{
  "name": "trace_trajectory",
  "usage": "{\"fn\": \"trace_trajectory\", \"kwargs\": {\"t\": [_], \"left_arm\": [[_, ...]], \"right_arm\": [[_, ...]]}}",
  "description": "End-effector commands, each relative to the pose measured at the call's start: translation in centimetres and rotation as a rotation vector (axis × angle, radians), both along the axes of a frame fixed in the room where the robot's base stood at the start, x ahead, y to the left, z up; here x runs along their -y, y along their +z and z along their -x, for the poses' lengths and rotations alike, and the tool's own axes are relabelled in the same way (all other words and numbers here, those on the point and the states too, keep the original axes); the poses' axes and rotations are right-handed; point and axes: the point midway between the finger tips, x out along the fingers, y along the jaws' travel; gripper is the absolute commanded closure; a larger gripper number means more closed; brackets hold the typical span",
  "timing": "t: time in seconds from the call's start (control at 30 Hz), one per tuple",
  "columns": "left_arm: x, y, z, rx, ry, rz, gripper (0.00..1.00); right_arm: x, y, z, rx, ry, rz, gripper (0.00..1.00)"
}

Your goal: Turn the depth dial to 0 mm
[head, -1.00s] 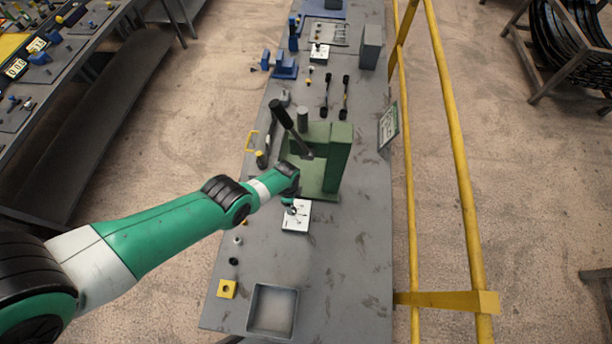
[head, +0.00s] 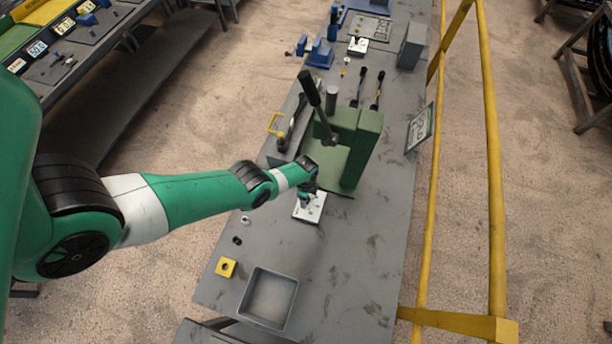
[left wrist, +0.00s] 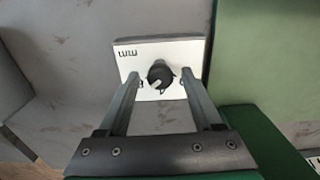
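The depth dial is a small dark knob (left wrist: 158,75) with a light pointer mark on a white plate (left wrist: 185,52) marked "mm", seen in the left wrist view. The knob's pointer faces down and slightly left there; the scale around it is mostly too small to read. My left gripper (left wrist: 161,80) is open, its two fingers on either side of the knob with gaps to it. In the head view the left gripper (head: 306,200) is over the white plate (head: 312,212) and hides the knob. My right gripper is not in view.
A green press (head: 368,150) with a dark lever (head: 312,95) stands right behind the plate. An empty grey tray (head: 268,298) and a yellow block (head: 226,267) lie near the table's front. A yellow rail (head: 495,190) runs along the right side.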

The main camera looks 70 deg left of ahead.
Motion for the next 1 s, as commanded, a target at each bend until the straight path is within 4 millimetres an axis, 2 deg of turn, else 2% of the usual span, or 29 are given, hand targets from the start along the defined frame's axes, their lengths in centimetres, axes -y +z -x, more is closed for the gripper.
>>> {"fn": "trace_trajectory", "kwargs": {"t": [0.03, 0.33, 0.73, 1.0], "left_arm": [[0.01, 0.01, -0.01, 0.000, 0.000, 0.000, 0.45], [0.01, 0.01, -0.01, 0.000, 0.000, 0.000, 0.99], [0.03, 0.00, 0.00, 0.000, 0.034, 0.000, 1.00], [0.04, -0.03, 0.00, 0.000, 0.179, 0.000, 1.00]], "right_arm": [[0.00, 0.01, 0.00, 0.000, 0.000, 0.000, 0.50], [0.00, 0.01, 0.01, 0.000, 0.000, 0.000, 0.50], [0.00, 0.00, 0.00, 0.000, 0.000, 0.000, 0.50], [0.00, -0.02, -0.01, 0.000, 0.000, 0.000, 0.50]]}}
